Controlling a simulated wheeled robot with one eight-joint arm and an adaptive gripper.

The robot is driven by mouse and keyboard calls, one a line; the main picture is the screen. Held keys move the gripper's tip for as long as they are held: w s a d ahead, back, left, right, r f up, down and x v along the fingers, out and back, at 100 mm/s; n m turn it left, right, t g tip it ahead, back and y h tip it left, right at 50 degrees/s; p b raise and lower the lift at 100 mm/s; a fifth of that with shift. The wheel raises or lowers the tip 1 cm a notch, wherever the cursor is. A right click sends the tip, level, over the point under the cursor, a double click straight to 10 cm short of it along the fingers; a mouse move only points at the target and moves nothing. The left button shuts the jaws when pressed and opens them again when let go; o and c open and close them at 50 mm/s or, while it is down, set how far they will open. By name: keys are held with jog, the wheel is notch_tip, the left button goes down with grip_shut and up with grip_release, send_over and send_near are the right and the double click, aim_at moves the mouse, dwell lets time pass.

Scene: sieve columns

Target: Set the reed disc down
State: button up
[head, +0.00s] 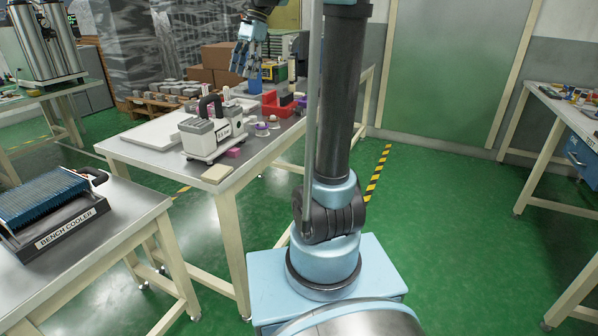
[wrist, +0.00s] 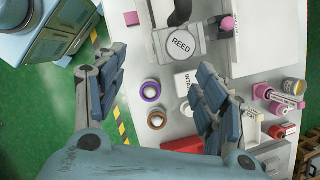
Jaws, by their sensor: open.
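My gripper (wrist: 160,78) is open, with nothing between its fingers. In the head view my gripper (head: 243,68) hangs above the far part of the middle table. In the wrist view a grey piece marked REED (wrist: 183,45) lies beyond the fingertips, beside a black handle. I cannot tell whether it is a loose disc or part of the white device (head: 208,138). A purple ring with a pale centre (wrist: 150,90) and a brown ring with a pale centre (wrist: 157,119) sit on the table between and below the fingers.
The middle table (head: 140,155) also holds a red bin (head: 279,104) and a pink block (head: 233,152). A bench cooler (head: 55,215) stands on the near left table. Stacked boxes (head: 215,62) stand behind.

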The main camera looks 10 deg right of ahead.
jog(key=s+d+f+n+t+h, duration=0.1)
jog(key=s+d+f+n, duration=0.3)
jog(key=s+f, duration=0.5)
jog(key=s+d+f+n+t+h, duration=0.1)
jog(key=s+d+f+n, duration=0.3)
jog(key=s+f, duration=0.6)
jog(key=s+d+f+n+t+h, duration=0.1)
jog(key=s+d+f+n, duration=0.3)
jog(key=s+f, duration=0.5)
jog(key=shift+s+d+f+n+t+h, duration=0.15)
jog(key=shift+s+d+n+t+h, duration=0.2)
jog(key=shift+s+d, duration=0.85)
